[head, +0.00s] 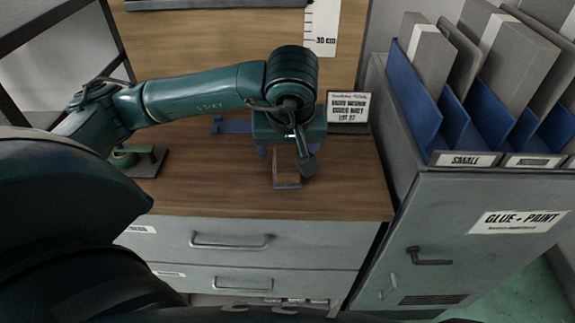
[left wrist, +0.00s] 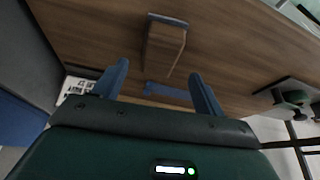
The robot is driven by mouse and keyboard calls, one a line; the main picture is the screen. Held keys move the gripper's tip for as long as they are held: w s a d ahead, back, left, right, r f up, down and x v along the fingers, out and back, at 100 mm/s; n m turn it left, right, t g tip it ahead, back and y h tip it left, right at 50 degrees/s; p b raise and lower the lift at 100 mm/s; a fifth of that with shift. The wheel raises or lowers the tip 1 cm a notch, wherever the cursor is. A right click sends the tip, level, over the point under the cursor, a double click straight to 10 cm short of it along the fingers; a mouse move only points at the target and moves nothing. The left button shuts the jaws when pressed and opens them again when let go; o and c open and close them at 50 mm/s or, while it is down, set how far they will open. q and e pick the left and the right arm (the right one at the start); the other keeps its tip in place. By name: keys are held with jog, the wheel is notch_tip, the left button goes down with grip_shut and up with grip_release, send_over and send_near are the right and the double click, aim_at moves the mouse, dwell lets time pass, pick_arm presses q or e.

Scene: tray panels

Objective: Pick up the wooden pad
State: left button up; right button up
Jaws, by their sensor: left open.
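The wooden pad (head: 287,181) is a small brown block with a blue-grey edge, lying on the wooden worktop near its front. Its upper part is hidden behind my left gripper (head: 285,155) in the head view. The pad also shows in the left wrist view (left wrist: 165,47), ahead of the fingertips. My left gripper (left wrist: 159,72) is open, with its blue fingers spread and nothing between them. It is above the worktop, close to the pad; I cannot tell the exact height. My right gripper is not in view.
A blue bracket-like piece (head: 232,126) lies behind and left of the pad. A green tool (head: 127,157) stands at the worktop's left. A small sign (head: 348,108) stands at the right rear. A grey cabinet (head: 440,215) with blue panel racks borders the right. Worktop around the pad is clear.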

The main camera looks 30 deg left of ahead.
aim_at(287, 159)
pick_arm(q)
jog(key=shift+p+x, duration=0.5)
jog(key=shift+x, duration=2.65)
jog(key=shift+a, duration=0.1)
jog(key=shift+c, duration=0.2)
jog(key=c, duration=1.1)
